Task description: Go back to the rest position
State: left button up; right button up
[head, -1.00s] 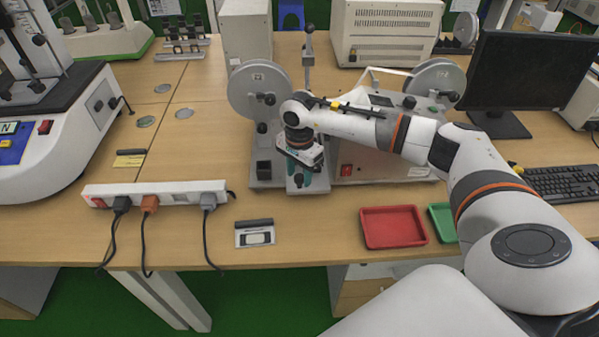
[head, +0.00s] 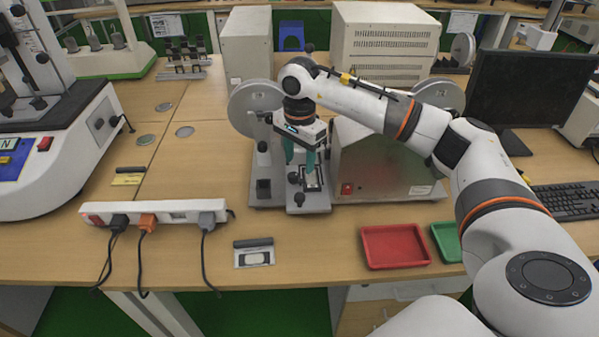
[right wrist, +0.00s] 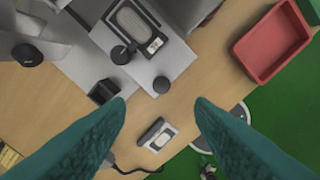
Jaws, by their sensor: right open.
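My right gripper (head: 301,170) has teal fingers and hangs above the front platform of the grey two-wheeled testing machine (head: 290,197). The fingers are spread with nothing between them, and they also show apart in the right wrist view (right wrist: 160,108). Below them, the machine's sample plate (right wrist: 135,28) holds a light, framed sample and has black knobs beside it. In the head view the plate is partly hidden behind a finger. My left gripper is not in view.
A red tray (head: 395,246) and a green tray (head: 447,240) lie right of the platform. A small sample holder (head: 253,253) lies near the table's front edge. A power strip (head: 157,211) with cables is at left. A monitor (head: 530,88) stands at right.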

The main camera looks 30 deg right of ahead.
jog(key=shift+r, duration=0.45)
